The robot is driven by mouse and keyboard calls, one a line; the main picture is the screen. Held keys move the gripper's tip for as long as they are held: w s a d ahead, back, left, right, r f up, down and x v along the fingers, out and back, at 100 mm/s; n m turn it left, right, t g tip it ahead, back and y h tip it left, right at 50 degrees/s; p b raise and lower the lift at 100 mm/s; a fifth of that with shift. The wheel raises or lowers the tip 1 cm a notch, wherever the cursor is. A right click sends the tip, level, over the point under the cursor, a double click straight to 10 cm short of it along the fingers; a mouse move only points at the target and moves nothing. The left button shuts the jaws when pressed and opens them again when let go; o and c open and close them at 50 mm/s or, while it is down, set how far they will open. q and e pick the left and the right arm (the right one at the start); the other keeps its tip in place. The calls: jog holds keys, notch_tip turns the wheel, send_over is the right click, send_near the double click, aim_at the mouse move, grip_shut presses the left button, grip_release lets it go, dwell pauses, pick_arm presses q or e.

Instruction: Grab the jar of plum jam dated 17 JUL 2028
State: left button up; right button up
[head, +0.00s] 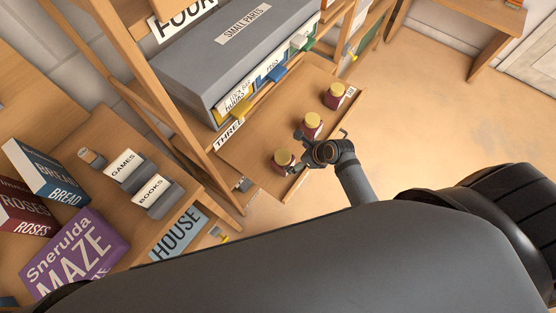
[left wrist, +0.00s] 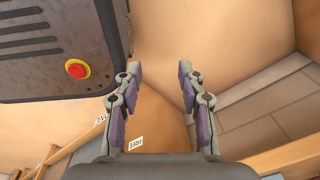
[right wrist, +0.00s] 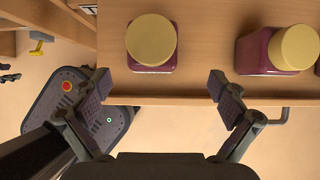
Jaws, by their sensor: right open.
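Three dark red jam jars with yellow lids stand in a row on a wooden shelf in the head view: a near one (head: 283,161), a middle one (head: 312,125) and a far one (head: 335,97). No date on them can be read. My right gripper (right wrist: 160,88) is open and empty at the shelf's front edge. In the right wrist view one jar (right wrist: 151,45) stands just beyond its fingertips, roughly between them, untouched. Another jar (right wrist: 278,50) stands to the right, beyond the right finger. My left gripper (left wrist: 160,75) is open and empty, away from the jars.
The jars' shelf (head: 250,150) lies below a grey box (head: 235,55) marked SMALL PARTS and a row of binders. A wooden rack post stands left of it. Books and small labelled boxes (head: 123,170) fill the left. The floor (head: 450,100) at right is open.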

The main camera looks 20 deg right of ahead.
aim_at(291, 158)
jog(key=x, duration=0.3)
jog(key=shift+a, duration=0.1)
jog(key=shift+w+a+f+b, duration=0.1)
jog(key=shift+a+f+b, duration=0.15)
jog(key=shift+f+b, duration=0.05)
jog(key=shift+a+f, duration=0.1)
jog(key=shift+f, duration=0.1)
jog(key=x, duration=0.2)
jog(key=b+x, duration=0.1)
jog(key=x, duration=0.1)
jog(key=shift+a, duration=0.35)
jog(key=shift+w+a+f, duration=0.1)
jog(key=shift+f, duration=0.15)
pick_arm(q)
jog(key=shift+w+a+f, duration=0.25)
jog(key=shift+f, duration=0.3)
jog(key=shift+w+a+f, duration=0.2)
jog(key=shift+a+f, duration=0.05)
jog(key=shift+f, duration=0.25)
pick_arm(e)
jog(key=shift+c, duration=0.4)
